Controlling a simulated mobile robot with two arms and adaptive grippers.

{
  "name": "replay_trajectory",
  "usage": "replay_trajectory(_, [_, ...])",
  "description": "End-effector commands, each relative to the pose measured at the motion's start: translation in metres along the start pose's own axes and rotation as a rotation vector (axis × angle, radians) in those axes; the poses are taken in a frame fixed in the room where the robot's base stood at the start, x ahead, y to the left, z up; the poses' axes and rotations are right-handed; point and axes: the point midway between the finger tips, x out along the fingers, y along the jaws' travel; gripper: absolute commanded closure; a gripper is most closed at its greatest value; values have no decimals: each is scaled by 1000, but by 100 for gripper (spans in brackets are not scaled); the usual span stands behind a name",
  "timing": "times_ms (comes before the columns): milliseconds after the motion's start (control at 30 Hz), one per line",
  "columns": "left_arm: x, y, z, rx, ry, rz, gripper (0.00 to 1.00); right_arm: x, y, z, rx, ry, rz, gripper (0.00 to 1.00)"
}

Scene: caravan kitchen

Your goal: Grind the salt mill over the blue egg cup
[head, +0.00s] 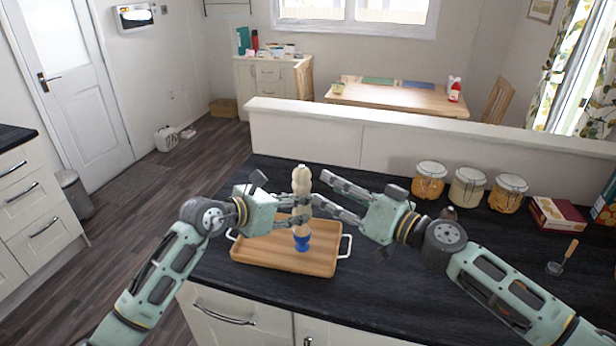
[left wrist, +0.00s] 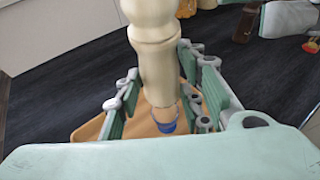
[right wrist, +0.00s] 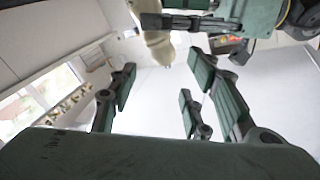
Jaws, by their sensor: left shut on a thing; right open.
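The pale wooden salt mill (head: 302,182) is upright above the tray in the head view. My left gripper (head: 298,209) is shut around its lower body, which also shows between the fingers in the left wrist view (left wrist: 158,70). The blue egg cup (head: 302,243) stands on the wooden tray (head: 270,254), directly below the mill; the left wrist view shows part of it (left wrist: 167,125). Whether mill and cup touch is unclear. My right gripper (head: 322,190) is open, just right of the mill. In the right wrist view the mill (right wrist: 156,46) is beyond the open fingers.
The tray has white handles and lies on the dark worktop (head: 400,290). Several glass jars (head: 467,187), a box (head: 556,214) and a wooden-handled utensil (head: 563,258) are to the right. A low white partition (head: 400,150) runs behind.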

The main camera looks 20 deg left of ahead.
Motion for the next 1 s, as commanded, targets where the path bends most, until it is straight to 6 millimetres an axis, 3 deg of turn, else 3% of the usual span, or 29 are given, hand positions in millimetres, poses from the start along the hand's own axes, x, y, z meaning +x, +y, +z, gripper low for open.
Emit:
replay_trajectory(200, [0, 0, 1, 0, -2, 0, 90, 46, -1, 0, 2, -1, -2, 55])
replay_trajectory(400, [0, 0, 1, 0, -2, 0, 90, 72, 0, 1, 2, -2, 0, 55])
replay_trajectory(600, [0, 0, 1, 0, -2, 0, 90, 84, 0, 1, 1, -2, 0, 55])
replay_trajectory(900, [0, 0, 1, 0, -2, 0, 90, 85, -1, 1, 1, -2, -1, 55])
replay_trajectory(1000, [0, 0, 1, 0, -2, 0, 90, 85, 0, 1, 1, -2, -1, 62])
